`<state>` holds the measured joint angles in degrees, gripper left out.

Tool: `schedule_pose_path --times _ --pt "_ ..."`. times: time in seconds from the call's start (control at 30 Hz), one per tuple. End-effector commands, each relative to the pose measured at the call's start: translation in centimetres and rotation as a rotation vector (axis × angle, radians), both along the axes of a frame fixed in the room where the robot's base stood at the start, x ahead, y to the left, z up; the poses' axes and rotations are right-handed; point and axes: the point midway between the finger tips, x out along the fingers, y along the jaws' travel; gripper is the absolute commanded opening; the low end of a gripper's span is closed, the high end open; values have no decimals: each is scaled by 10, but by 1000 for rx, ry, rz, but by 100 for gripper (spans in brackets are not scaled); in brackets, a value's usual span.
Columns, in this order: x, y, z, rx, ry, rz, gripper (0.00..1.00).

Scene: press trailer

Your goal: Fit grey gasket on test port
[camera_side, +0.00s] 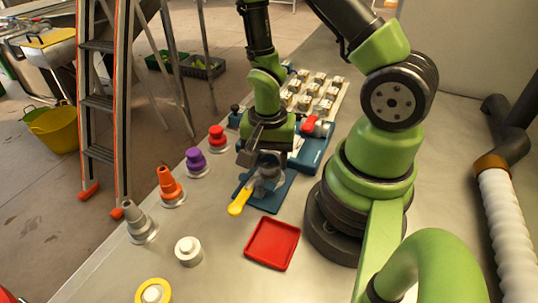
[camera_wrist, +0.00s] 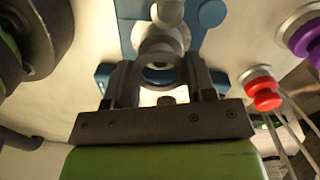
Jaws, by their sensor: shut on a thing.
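My gripper (camera_side: 262,160) points down over a blue plate (camera_side: 282,196) on the bench. In the wrist view its jaws (camera_wrist: 160,82) are shut on a small grey ring, the grey gasket (camera_wrist: 160,75). A pale grey fitting (camera_side: 262,184) with a yellow handle (camera_side: 238,203) stands on the blue plate, close under the jaws. In the wrist view a pale rounded fitting (camera_wrist: 160,42) stands just beyond the ring. I take this fitting to be the test port. The jaws hide part of it, and I cannot tell whether the gasket touches it.
An empty red tray (camera_side: 272,243) lies in front of the plate. Orange (camera_side: 170,188), purple (camera_side: 196,162), red (camera_side: 217,138) and grey (camera_side: 138,221) pieces stand along the left edge. A white round piece (camera_side: 188,250) is nearby. A blue fixture with a red handle (camera_side: 318,126) stands behind.

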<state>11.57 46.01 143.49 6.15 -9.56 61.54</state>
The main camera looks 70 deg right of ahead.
Motion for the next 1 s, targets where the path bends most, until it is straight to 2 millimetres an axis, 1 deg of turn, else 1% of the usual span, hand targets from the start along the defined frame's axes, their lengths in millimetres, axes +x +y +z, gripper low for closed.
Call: schedule_pose_path --times 0.73,0.77,0.8,1.0 --pt "0 0 -15 0 1 0 41" --pt "0 0 -15 0 0 0 55" --pt "0 0 -15 0 0 0 61" --pt "1 0 -15 -1 -1 1 61"
